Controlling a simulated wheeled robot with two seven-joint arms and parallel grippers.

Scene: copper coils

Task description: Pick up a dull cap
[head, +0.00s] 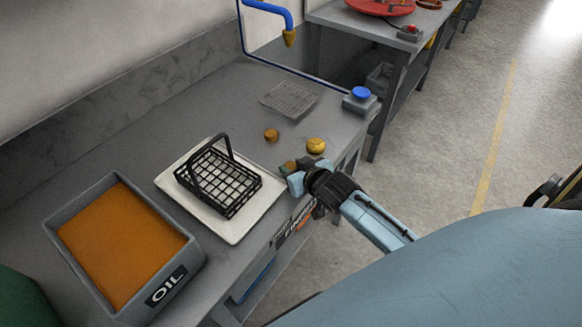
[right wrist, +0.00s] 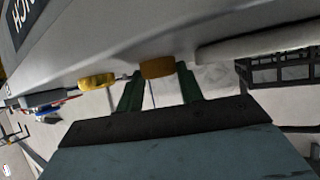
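A dull brown cap (head: 289,166) lies at the front edge of the workbench, by the fingers of my right gripper (head: 294,176). In the right wrist view a dull cap (right wrist: 157,67) sits between the tips of the gripper's green fingers (right wrist: 158,80), which stand apart; whether they touch it is unclear. A second brownish cap (head: 271,135) lies farther back on the bench. A shinier yellow cap (head: 316,145) lies to its right and also shows left of the fingers in the right wrist view (right wrist: 97,81). My left gripper is out of view.
A black wire basket (head: 236,208) stands on a white tray (head: 164,181) left of my right gripper. A grey oil tub (head: 196,262) stands further left. A mesh grate (head: 289,98), a blue button (head: 360,93) and a blue pipe (head: 268,8) are at the back.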

